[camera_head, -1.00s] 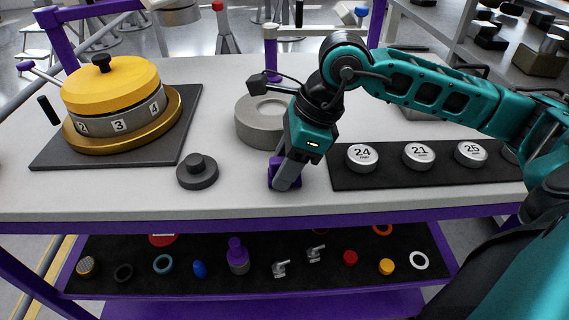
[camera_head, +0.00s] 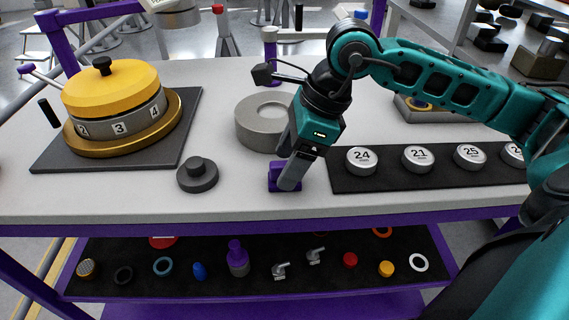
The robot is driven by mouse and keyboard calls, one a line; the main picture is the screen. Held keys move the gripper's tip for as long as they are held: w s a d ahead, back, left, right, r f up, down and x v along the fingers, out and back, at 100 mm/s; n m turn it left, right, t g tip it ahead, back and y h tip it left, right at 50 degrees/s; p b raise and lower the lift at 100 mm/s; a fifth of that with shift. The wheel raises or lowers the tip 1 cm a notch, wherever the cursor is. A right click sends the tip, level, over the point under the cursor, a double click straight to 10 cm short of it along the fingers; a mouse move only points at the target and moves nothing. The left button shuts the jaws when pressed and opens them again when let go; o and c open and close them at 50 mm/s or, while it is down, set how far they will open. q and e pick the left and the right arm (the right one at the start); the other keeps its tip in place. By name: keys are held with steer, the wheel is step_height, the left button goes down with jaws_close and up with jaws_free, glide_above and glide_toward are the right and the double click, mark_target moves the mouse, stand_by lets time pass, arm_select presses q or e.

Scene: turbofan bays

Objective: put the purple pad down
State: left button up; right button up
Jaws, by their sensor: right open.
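The purple pad (camera_head: 277,178) is a small purple block on the grey bench top, near its front edge. My right gripper (camera_head: 287,170) comes down over the pad from the upper right. Its jaws are open, with the near finger in front of the pad and covering part of it. The pad appears to rest on the bench; its far side is hidden. My left gripper is not in view.
A grey ring (camera_head: 263,124) stands just behind my right gripper. A dark knobbed disc (camera_head: 197,175) lies to the left. A black mat (camera_head: 345,182) with numbered silver discs lies to the right. A yellow-topped drum (camera_head: 110,88) stands far left.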

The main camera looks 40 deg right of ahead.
arm_select(q)
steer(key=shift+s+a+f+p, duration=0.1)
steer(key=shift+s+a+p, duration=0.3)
steer(key=shift+p, duration=0.1)
arm_select(e)
steer(key=v, duration=1)
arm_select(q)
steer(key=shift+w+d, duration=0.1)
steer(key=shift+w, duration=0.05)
